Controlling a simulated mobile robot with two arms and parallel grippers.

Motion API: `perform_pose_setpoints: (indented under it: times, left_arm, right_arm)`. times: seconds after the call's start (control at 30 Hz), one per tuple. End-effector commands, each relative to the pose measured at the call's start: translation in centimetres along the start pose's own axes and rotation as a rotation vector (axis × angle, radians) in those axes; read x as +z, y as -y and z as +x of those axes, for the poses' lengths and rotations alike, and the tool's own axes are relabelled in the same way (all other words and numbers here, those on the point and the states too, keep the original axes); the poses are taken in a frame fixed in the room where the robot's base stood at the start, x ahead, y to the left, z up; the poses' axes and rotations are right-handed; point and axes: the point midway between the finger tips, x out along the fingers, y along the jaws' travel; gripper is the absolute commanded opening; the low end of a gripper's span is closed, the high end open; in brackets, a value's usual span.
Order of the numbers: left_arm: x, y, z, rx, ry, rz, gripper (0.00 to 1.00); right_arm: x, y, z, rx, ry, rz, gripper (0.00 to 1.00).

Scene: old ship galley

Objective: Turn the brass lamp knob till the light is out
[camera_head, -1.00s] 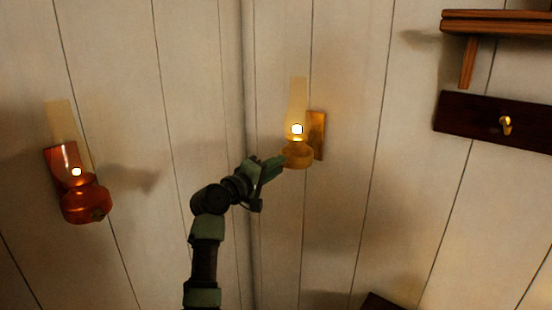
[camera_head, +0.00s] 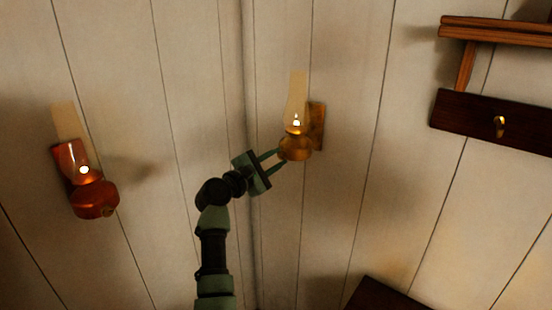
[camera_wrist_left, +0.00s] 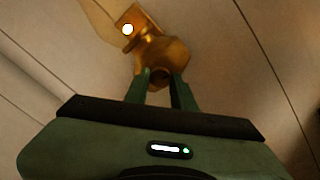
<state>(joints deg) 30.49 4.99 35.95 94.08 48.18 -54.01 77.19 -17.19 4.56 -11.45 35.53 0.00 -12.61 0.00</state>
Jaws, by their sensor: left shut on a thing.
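The brass lamp (camera_head: 297,147) hangs on the white plank wall, with a glass chimney and a small bright flame (camera_head: 296,122). It also shows at the top of the left wrist view (camera_wrist_left: 168,50). My left gripper (camera_head: 279,159) reaches up to the lower left side of the lamp's round body. In the left wrist view its green fingers (camera_wrist_left: 159,80) are shut on the lamp knob (camera_wrist_left: 159,75), a dark brass piece mostly hidden between the fingertips. My right gripper is in neither view.
A copper-red lamp (camera_head: 94,198), also lit, hangs on the wall at the left. A dark board with a brass hook (camera_head: 499,127) and a wooden shelf (camera_head: 495,32) are at the upper right. A dark wooden edge (camera_head: 385,296) shows at the bottom. The wall between is clear.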

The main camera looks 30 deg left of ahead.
Motion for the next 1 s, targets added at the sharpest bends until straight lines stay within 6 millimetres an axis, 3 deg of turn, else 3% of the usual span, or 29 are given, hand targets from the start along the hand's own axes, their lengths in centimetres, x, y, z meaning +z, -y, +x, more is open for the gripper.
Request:
perform_pose_setpoints:
  times: [1.0]
  left_arm:
    - [-0.05, 0.23, 0.03, -0.003, -0.002, -0.969, 0.0]
  right_arm:
    - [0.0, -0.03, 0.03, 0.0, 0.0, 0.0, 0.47]
